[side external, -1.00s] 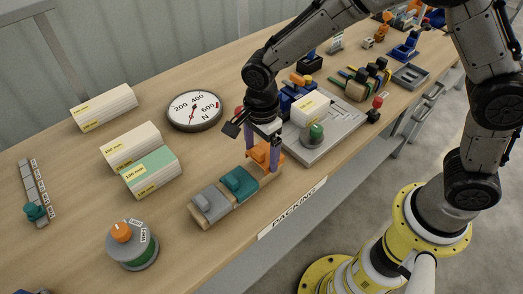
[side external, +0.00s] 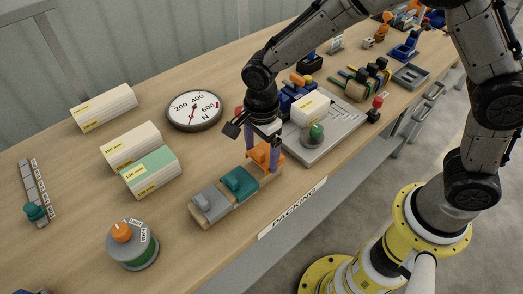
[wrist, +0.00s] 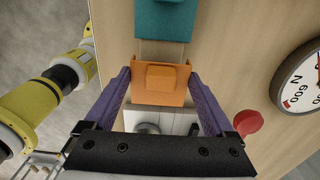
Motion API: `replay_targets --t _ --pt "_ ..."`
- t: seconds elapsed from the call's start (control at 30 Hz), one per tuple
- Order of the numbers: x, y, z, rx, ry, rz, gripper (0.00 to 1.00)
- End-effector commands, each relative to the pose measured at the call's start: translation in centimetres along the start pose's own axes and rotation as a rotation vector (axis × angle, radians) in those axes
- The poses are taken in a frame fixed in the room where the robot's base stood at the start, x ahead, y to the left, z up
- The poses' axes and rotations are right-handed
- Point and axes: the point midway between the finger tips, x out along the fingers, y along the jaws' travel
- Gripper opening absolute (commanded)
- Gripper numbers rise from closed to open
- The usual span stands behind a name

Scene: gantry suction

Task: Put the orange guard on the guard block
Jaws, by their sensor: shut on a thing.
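The orange guard (side external: 264,157) is a small saddle-shaped piece with a raised middle. It is at the right end of a light wooden block (side external: 241,197) that also carries a teal guard (side external: 240,180) and a grey guard (side external: 210,202). My gripper (side external: 262,157) points down, with its purple fingers at two opposite sides of the orange guard. In the wrist view my gripper (wrist: 159,82) is shut on the orange guard (wrist: 160,84), and the teal guard (wrist: 163,20) lies beyond it. I cannot tell whether the orange guard rests on the wood or hangs just above it.
A grey tray (side external: 318,145) with a white box and a green knob stands close to the right of my gripper. A round gauge (side external: 194,111), stacked boxes (side external: 142,160) and a round dial with an orange knob (side external: 131,244) stand to the left. The bench's front edge is near.

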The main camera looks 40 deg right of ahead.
Motion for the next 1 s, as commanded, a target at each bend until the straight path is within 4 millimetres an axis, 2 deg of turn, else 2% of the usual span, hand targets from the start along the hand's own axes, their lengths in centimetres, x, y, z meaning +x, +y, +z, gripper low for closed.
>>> replay_targets --t 1.0 --pt "2.3 0.0 0.0 0.0 0.0 0.001 0.36"
